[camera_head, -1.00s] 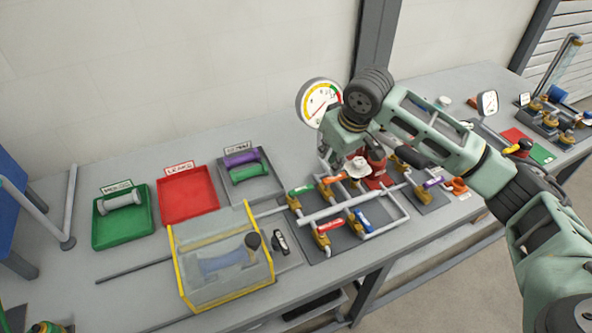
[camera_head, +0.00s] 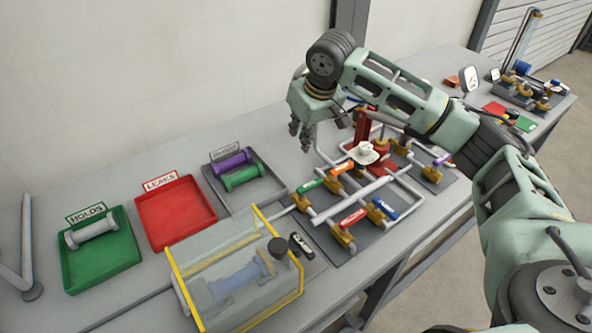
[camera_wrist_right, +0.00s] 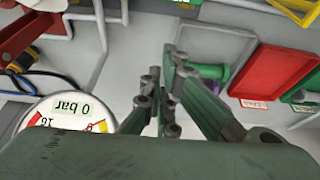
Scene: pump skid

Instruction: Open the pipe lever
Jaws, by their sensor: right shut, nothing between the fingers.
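A pipe rig on a grey plate (camera_head: 357,241) carries brass valves with coloured levers: green (camera_head: 310,184), orange (camera_head: 337,168), red (camera_head: 351,217) and blue (camera_head: 385,207). A purple lever (camera_head: 442,159) is on a neighbouring plate at right. I cannot tell which one is the pipe lever. My right gripper (camera_head: 300,138) is shut and empty, pointing down above the bench behind and left of the rig, apart from every lever. In the right wrist view its fingers (camera_wrist_right: 162,95) are close together. My left gripper is not in view.
A gauge reading 0 bar (camera_wrist_right: 72,112) is close to my right gripper. Left of the rig are a clear box with yellow edges (camera_head: 174,272), a green tray (camera_head: 72,270), a red tray (camera_head: 175,238) and a grey tray (camera_head: 268,199) holding purple and green spools.

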